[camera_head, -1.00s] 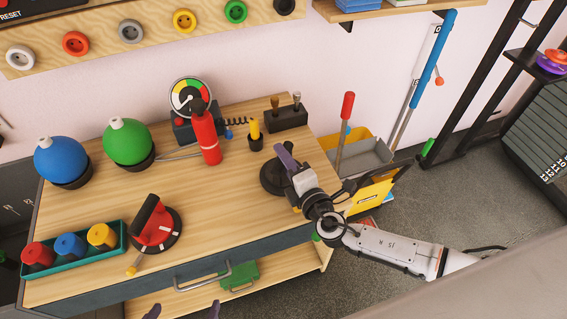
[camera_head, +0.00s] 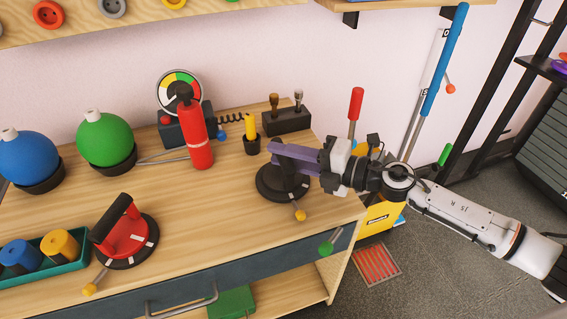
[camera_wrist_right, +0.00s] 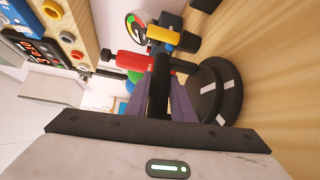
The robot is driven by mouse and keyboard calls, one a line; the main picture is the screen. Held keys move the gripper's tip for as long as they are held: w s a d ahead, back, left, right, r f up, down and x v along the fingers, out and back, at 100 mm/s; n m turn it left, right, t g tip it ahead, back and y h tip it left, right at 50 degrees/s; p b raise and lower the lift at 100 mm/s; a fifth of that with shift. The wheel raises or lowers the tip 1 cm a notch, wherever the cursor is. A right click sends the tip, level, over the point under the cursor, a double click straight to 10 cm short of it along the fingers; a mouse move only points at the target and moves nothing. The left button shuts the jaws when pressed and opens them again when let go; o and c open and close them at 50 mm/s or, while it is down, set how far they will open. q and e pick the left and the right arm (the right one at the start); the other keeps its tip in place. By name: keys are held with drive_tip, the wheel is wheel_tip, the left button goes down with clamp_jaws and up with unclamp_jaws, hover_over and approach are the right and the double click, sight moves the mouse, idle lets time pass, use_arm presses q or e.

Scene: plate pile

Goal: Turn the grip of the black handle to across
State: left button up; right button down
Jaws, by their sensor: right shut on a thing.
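The black handle (camera_head: 272,190) stands on the right part of the wooden table, a round black base with white marks and a yellow-knobbed lever at its front. My right gripper (camera_head: 280,156), with purple fingers, reaches in from the right above the base and is shut on the handle's grip. In the right wrist view the black grip (camera_wrist_right: 159,88) sits between the purple fingers, with the round base (camera_wrist_right: 215,92) to its right. In the head view the fingers hide most of the grip, so its exact angle is hard to tell. My left gripper is not in view.
A similar red handle (camera_head: 128,240) with a black grip stands at the front left. A red extinguisher (camera_head: 197,145), a gauge (camera_head: 180,88), a small black pot (camera_head: 251,146) and a dark block (camera_head: 287,121) stand behind. The table between the two handles is clear.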

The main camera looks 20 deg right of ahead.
idle(0.4)
drive_tip(key=c, duration=1.5)
unclamp_jaws()
drive_tip(key=shift+c, duration=0.2)
drive_tip(key=v, duration=0.8)
drive_tip(key=shift+s+d, duration=0.25)
drive_tip(key=shift+d, duration=0.1)
drive_tip(key=shift+s+d+r, duration=0.2)
drive_tip(key=shift+s+d, duration=0.25)
drive_tip(key=shift+d, duration=0.1)
